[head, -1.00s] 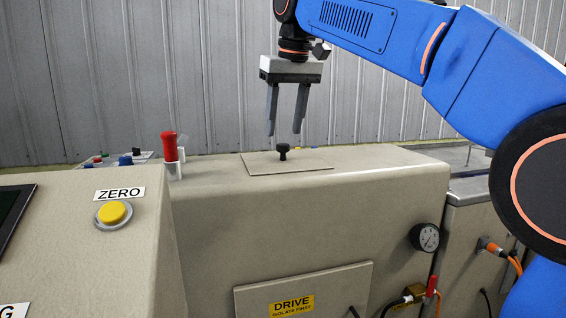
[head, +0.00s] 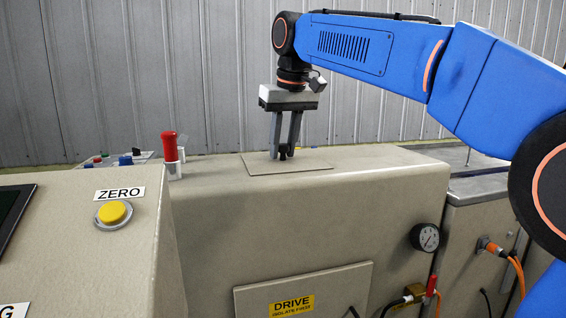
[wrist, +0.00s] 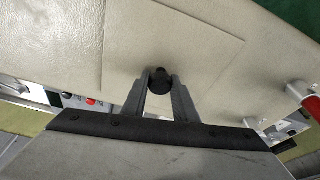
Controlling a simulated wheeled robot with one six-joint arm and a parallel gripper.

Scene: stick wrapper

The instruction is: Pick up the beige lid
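The beige lid (head: 305,164) is a thin flat plate lying on top of the beige machine housing, with a black knob (wrist: 160,80) standing up from it. In the wrist view the lid (wrist: 205,45) spreads beyond my fingertips. My gripper (head: 283,155) points straight down over the lid, with its fingers at the knob. In the wrist view the fingers (wrist: 160,82) lie on both sides of the knob and appear closed against it. The fingers partly hide the knob in the head view. The lid still lies flat on the housing.
A red handle (head: 169,147) stands left of the lid on the housing. A yellow ZERO button (head: 112,212) is on the nearer panel at left. A corrugated wall rises behind.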

